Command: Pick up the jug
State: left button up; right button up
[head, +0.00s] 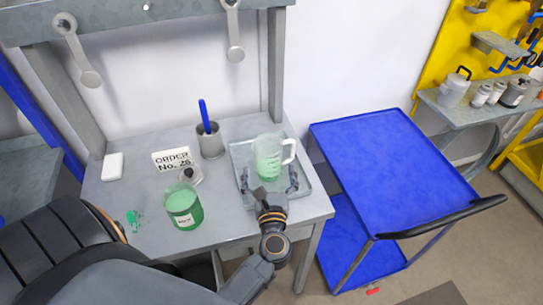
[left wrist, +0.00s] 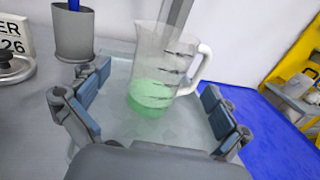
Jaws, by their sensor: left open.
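The jug (head: 268,157) is a clear measuring jug with a white handle on its right side and green liquid in the bottom. It stands upright on a grey tray (head: 304,188) at the right end of the workbench. My left gripper (head: 269,188) is open just in front of the jug. In the left wrist view the jug (left wrist: 160,70) stands ahead, between and beyond the spread fingers of the left gripper (left wrist: 152,112). No finger clearly touches it. My right gripper does not show in either view.
A grey cup with a blue stick (head: 210,141), a green jar (head: 183,207), an order sign (head: 171,159) and a green spill (head: 134,218) are on the workbench (head: 235,221). A blue cart (head: 385,165) with a clear top stands to the right.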

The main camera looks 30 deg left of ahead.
aim_at(268, 143)
pick_arm(q)
jog(key=x, duration=0.6)
jog(key=shift+w+f+p, duration=0.1)
jog(key=shift+w+p, duration=0.15)
jog(key=shift+p, duration=0.1)
jog(key=shift+s, duration=0.1)
jog(key=c, duration=1.4)
jog(key=shift+r, duration=0.25)
